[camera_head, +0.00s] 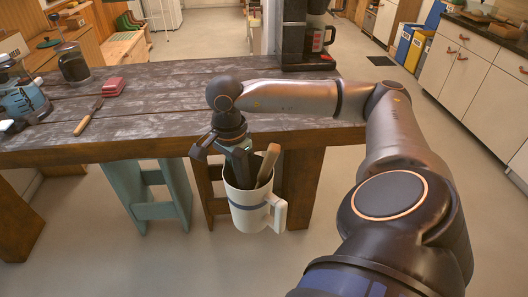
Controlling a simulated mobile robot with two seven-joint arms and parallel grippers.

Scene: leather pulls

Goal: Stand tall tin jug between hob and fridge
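A tall white jug (250,209) with a dark blue band and a side handle hangs upright in front of the wooden table's front edge, clear of the floor. A wooden-handled utensil (268,163) and something dark stick up out of its mouth. My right gripper (240,178) points down at the jug's rim and appears shut on it; its fingertips are partly hidden at the mouth. My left gripper is out of view. I cannot make out a hob or a fridge for certain.
The dark wooden table (170,98) bears a coffee machine (292,38), a glass jar (74,66), a red box (112,87), a brush (88,116) and a blue appliance (24,98). A teal stool (150,192) stands below. White cabinets (470,75) line the right; floor between is open.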

